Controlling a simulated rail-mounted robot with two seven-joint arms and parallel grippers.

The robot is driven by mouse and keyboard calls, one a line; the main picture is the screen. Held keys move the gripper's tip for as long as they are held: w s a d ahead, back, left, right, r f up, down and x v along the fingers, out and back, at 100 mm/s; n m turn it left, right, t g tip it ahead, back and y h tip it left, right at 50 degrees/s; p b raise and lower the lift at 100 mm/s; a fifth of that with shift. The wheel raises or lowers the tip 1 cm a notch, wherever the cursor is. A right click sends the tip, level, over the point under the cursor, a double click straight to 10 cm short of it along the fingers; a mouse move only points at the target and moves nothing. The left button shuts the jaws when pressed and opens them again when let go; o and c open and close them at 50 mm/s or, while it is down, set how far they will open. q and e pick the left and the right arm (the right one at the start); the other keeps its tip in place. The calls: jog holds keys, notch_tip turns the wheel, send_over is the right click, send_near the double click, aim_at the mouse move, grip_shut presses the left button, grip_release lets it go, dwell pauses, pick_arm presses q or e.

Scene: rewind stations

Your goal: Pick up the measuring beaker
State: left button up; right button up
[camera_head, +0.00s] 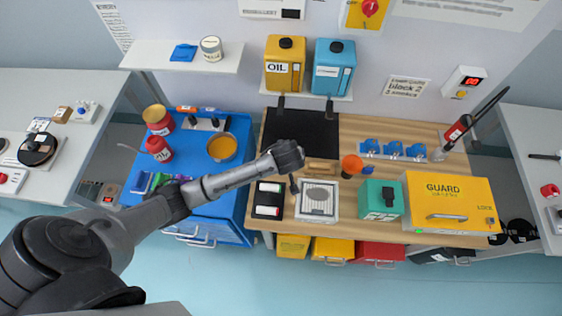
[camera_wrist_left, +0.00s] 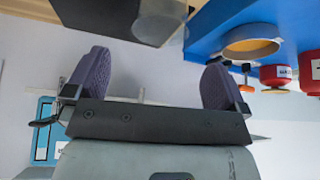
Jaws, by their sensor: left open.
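I cannot pick out a measuring beaker with certainty in either view. An orange round vessel (camera_head: 352,165) with a blue part beside it stands on the wooden bench, and I cannot tell what it is. My left gripper (camera_head: 294,186) hangs over the bench by the grey-framed plate (camera_head: 317,201), left of the orange vessel. In the left wrist view my left gripper (camera_wrist_left: 155,70) shows two purple fingers spread wide, with nothing held between them. My right gripper is not in view.
A blue cart (camera_head: 234,205) at the left holds a pan with orange contents (camera_head: 222,147) and red cans (camera_head: 159,149). A teal box (camera_head: 382,200) and a yellow GUARD box (camera_head: 449,202) stand at the bench's right. Yellow (camera_head: 285,67) and blue (camera_head: 334,67) canisters stand behind.

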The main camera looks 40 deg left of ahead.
pick_arm(q)
jog(key=x, duration=1.1)
jog(key=shift+w+a, duration=0.15)
jog(key=shift+a, duration=0.1)
jog(key=shift+c, duration=0.5)
jog(key=c, duration=1)
jog(key=shift+o, duration=0.2)
jog(key=shift+r, duration=0.1)
